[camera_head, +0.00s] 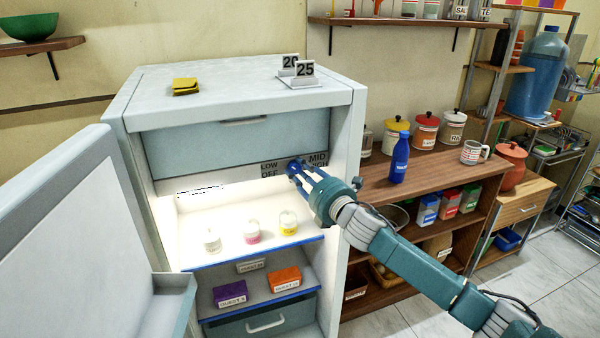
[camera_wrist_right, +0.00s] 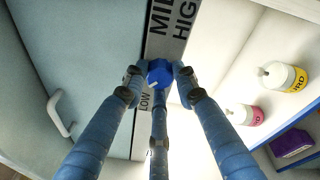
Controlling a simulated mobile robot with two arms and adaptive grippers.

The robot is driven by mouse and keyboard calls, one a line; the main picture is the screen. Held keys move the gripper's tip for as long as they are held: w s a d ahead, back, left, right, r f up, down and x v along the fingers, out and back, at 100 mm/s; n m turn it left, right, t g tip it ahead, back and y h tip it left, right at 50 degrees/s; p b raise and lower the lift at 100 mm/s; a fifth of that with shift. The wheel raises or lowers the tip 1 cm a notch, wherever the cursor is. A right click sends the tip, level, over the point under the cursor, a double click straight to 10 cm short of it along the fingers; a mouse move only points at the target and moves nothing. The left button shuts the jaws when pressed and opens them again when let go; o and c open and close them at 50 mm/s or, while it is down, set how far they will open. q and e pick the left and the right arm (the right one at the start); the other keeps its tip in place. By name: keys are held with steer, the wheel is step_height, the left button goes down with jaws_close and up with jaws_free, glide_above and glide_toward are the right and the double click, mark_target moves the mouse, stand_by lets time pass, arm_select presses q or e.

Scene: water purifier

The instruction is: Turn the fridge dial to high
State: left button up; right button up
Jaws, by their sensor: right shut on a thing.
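The fridge (camera_head: 230,92) stands open, with its door (camera_head: 75,250) swung out to the left. The blue dial (camera_head: 293,164) sits on a panel inside, among the labels LOW, OFF, MID and HIGH. The dial also shows in the right wrist view (camera_wrist_right: 160,73), with MID and HIGH above it and LOW below left. My right gripper (camera_head: 298,171) is at the dial, its fingers shut around it. The dial's pointer is too small or covered to tell its setting. My left gripper is not in view.
Small jars (camera_head: 251,232) stand on the lit shelf under the dial. Purple (camera_head: 230,293) and orange (camera_head: 285,279) boxes sit lower. A wooden shelf unit (camera_head: 430,180) with a blue bottle (camera_head: 399,158) and canisters stands right of the fridge, near my right arm.

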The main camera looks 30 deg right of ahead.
steer(key=m+t+b, duration=0.1)
steer(key=m, duration=0.4)
steer(key=shift+f+m, duration=0.15)
steer(key=shift+m, duration=0.25)
steer(key=m+h, duration=0.1)
steer(key=m, duration=0.6)
steer(key=shift+f+h, duration=0.1)
steer(key=shift+h, duration=0.3)
steer(key=m, duration=0.3)
steer(key=m+h, duration=0.1)
steer(key=m, duration=0.2)
steer(key=shift+a+m+p, duration=0.2)
steer(key=shift+m+p, duration=0.1)
steer(key=m+h+p, duration=0.1)
steer(key=m, duration=0.1)
steer(key=m+p, duration=0.1)
steer(key=m, duration=0.2)
steer(key=shift+w+a+m+h, duration=0.1)
steer(key=shift+m+h, duration=0.2)
steer(key=shift+h, duration=0.1)
steer(key=shift+f+m, duration=0.15)
steer(key=shift+m, duration=0.75)
steer(key=shift+h+p, duration=0.3)
